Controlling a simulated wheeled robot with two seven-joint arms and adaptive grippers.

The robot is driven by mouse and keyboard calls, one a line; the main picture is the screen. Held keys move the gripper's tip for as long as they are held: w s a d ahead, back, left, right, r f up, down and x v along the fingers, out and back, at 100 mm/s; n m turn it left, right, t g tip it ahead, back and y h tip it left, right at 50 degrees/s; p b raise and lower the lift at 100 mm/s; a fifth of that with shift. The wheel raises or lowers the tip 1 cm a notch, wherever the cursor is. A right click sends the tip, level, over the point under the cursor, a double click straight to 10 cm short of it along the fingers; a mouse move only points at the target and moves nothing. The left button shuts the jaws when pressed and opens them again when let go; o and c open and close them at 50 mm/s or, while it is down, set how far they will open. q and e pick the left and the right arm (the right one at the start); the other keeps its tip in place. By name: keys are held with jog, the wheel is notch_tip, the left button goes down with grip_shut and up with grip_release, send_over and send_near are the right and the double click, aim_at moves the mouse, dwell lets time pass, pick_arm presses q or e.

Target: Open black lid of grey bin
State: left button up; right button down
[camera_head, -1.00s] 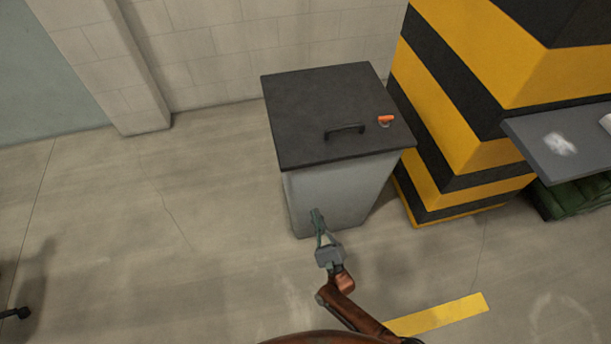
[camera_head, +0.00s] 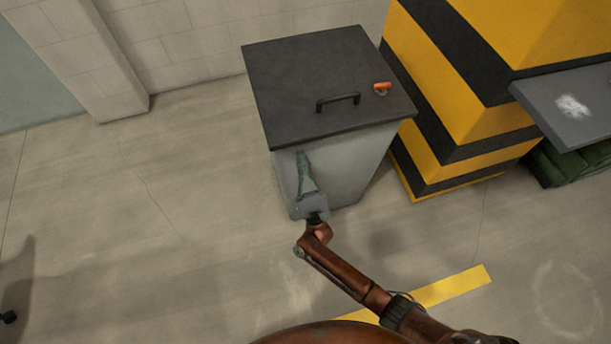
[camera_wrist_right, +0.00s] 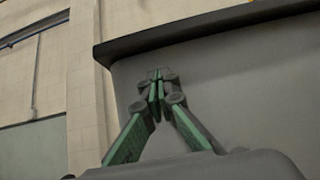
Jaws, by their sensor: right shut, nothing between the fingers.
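The grey bin (camera_head: 350,162) stands on the floor with its black lid (camera_head: 310,75) lying closed on top. A black handle (camera_head: 338,100) sits on the lid near its front edge. My right gripper (camera_head: 301,156) is shut and empty in front of the bin's front face, its tips just below the lid's front edge. In the right wrist view the shut fingers (camera_wrist_right: 155,78) point up toward the overhanging lid edge (camera_wrist_right: 200,32). I cannot tell whether the tips touch the bin. My left gripper is not in view.
A small orange item (camera_head: 382,87) lies on the lid, right of the handle. A yellow-and-black striped pillar (camera_head: 450,100) stands close to the bin's right. A grey shelf (camera_head: 570,110) juts out at far right. The floor (camera_head: 130,200) left of the bin is clear.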

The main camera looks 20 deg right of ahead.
jog(key=shift+s+r, duration=0.1)
jog(key=shift+r, duration=1.75)
jog(key=shift+r+p, duration=0.15)
jog(key=shift+p, duration=0.3)
